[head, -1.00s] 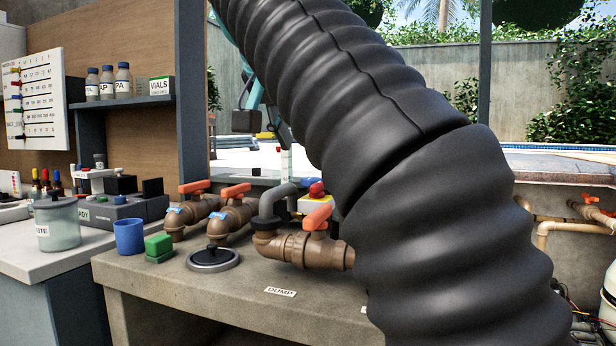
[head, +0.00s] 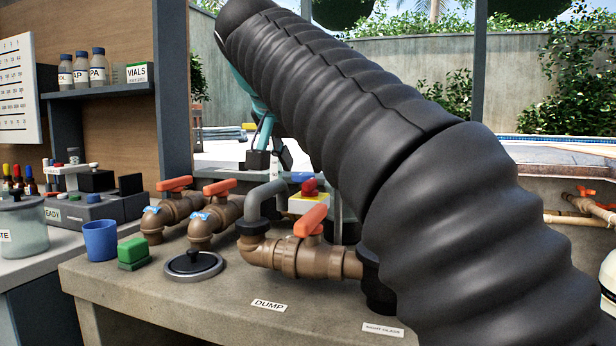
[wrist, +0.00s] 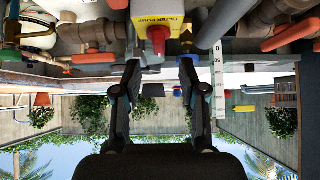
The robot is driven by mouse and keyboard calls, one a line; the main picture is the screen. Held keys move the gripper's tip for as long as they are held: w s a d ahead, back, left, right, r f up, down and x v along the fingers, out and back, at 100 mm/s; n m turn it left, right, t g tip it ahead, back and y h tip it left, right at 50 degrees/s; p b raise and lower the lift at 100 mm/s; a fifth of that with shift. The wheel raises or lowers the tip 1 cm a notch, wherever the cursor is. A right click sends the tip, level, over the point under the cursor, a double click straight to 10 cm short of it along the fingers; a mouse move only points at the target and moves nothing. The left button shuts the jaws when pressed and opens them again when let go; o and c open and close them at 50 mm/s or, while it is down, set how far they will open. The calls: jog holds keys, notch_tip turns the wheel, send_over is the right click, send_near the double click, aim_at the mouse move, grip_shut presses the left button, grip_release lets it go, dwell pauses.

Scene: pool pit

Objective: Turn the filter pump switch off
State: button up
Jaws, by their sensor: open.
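The filter pump switch is a red knob (head: 310,187) on a yellow-faced box (head: 297,205), behind the orange-handled dump valve in the head view. In the upside-down wrist view, the red knob (wrist: 158,37) stands out from the yellow plate marked FILTER PUMP (wrist: 173,20). My gripper (wrist: 160,66) is open and empty, its two black fingers pointing toward the box. The knob appears between the fingertips in that picture, apart from them. I cannot tell the knob's set position. My black ribbed arm cover hides part of the bench near the box.
Brown pipes with orange valve handles (head: 222,187) stand close to the switch. A grey pipe (head: 252,203) rises just left of it.

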aim_at(309, 180)
jog(key=shift+x, duration=2.7)
jog(key=shift+c, duration=0.3)
jog(key=shift+s, duration=0.1)
grip_shut()
